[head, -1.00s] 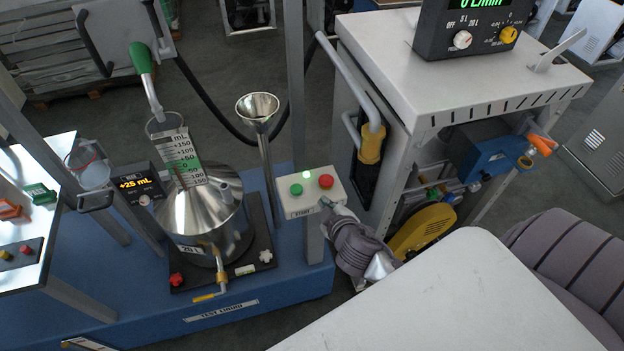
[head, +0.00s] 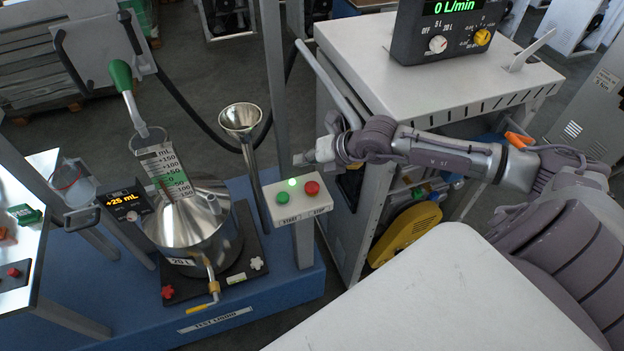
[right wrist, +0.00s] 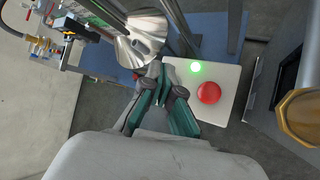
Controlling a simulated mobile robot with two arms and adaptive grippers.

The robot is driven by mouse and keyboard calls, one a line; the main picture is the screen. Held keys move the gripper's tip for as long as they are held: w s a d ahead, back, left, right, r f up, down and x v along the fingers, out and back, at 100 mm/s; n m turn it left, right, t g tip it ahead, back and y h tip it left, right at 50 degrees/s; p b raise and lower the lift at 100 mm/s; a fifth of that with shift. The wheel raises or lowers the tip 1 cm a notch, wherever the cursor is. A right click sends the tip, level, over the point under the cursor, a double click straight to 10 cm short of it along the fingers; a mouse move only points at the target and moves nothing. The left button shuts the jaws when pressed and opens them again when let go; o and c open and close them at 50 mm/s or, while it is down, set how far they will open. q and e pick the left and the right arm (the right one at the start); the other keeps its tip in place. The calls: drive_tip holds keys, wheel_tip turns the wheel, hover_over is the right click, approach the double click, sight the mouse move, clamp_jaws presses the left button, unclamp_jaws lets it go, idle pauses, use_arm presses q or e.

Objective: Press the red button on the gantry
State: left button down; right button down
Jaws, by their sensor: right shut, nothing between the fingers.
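The red button (head: 312,187) sits on the right of a white control box on a post, above the label STOP. The green button (head: 283,197) is left of it, above START, and a green light (head: 292,182) glows between them. My right gripper (head: 308,158) is shut and empty, above and behind the box, apart from the red button. In the right wrist view its fingertips (right wrist: 157,70) lie over the box's left part, with the red button (right wrist: 209,93) to their right. The green button is hidden there. My left gripper is out of view.
A steel vessel (head: 190,225) with a graduated scale and a steel funnel (head: 240,119) stand left of the box. A grey cabinet (head: 450,80) with a meter reading 0 L/min stands behind my right arm.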

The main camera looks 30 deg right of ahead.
sight(314, 186)
drive_tip(key=d+h, duration=0.1)
drive_tip(key=d, duration=0.2)
drive_tip(key=shift+d+h, duration=0.15)
drive_tip(key=shift+h, duration=0.15)
drive_tip(key=shift+f, duration=0.1)
wheel_tip(314, 186, down, 8)
drive_tip(key=b, duration=0.5)
drive_tip(key=shift+f+b, duration=0.3)
drive_tip(key=shift+b, duration=0.25)
idle(0.8)
drive_tip(key=shift+f+b, duration=0.4)
drive_tip(key=shift+b, duration=0.05)
